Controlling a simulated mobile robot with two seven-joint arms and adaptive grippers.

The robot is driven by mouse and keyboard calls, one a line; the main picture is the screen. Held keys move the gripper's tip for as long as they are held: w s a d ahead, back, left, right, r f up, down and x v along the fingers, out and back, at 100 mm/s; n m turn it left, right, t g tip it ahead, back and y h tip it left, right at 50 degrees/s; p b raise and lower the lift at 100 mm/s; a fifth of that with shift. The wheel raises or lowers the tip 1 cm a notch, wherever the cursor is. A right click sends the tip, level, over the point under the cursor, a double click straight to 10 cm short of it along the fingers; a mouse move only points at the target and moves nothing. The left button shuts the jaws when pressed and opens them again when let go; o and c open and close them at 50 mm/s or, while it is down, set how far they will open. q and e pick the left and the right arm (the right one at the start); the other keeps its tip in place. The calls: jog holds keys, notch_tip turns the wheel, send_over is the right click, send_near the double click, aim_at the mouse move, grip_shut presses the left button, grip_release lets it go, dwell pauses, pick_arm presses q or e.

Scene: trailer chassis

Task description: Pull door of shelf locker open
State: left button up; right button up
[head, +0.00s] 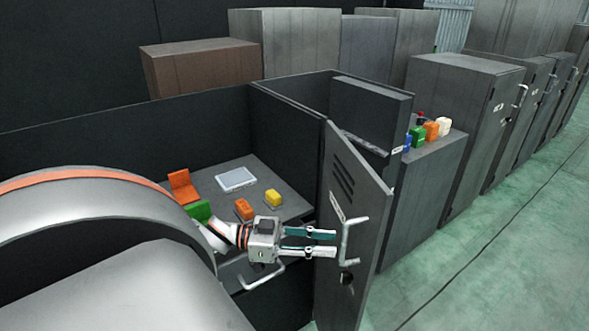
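The grey locker door (347,182) has vent slots, a small label and a pale bar handle (345,242). It stands at an angle, swung out from the dark shelf locker (287,116). My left gripper (334,243) points right, its two fingers apart and nothing seen between them. Its fingertips are close to the left side of the handle; I cannot tell whether they touch it. My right gripper is not in view.
Left of the door, a dark surface (235,200) holds an orange item (183,187), a green item (199,211), a pale tray (237,179) and yellow (273,198) and orange (243,208) blocks. More lockers (462,120) line the right. Green floor (490,235) there is clear.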

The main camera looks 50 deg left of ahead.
pick_arm(q)
jog(key=v, duration=0.7)
jog(key=shift+a, duration=0.1)
dwell(0.5)
